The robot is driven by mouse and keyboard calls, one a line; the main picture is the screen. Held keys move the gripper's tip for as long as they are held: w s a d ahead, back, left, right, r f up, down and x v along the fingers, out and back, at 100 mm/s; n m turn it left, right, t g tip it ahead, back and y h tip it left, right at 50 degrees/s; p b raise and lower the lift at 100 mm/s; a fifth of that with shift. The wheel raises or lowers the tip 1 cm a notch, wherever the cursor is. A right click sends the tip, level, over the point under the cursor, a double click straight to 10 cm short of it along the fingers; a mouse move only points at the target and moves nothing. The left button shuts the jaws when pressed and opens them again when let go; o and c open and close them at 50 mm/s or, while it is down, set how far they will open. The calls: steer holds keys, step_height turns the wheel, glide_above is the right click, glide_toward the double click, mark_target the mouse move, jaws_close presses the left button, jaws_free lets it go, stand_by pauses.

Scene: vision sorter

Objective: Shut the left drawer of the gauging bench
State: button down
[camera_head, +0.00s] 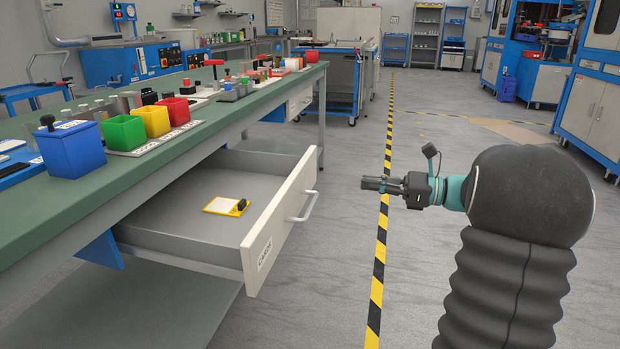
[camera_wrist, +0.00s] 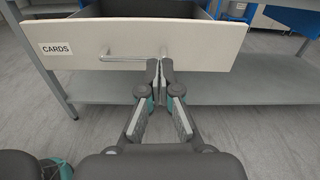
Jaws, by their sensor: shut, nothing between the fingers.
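The left drawer (camera_head: 281,222) of the gauging bench (camera_head: 235,110) stands pulled out, its grey inside showing. Its pale front has a bar handle (camera_head: 303,207) and a label; in the wrist view the label reads CARDS.
A second drawer (camera_head: 299,101) farther along the bench looks shut. A blue cart (camera_head: 340,80) stands beyond the bench. The floor around the striped line (camera_head: 380,240) is clear.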

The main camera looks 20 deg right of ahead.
steer(key=b, duration=0.2)
glide_toward(299, 175)
steer(key=shift+m, duration=0.3)
steer(key=x, duration=0.6)
steer(key=shift+w+a, duration=0.1)
steer(key=shift+a, duration=0.3)
steer(key=shift+w+a, duration=0.1)
steer(key=shift+a, duration=0.1)
steer(key=shift+w, duration=0.1)
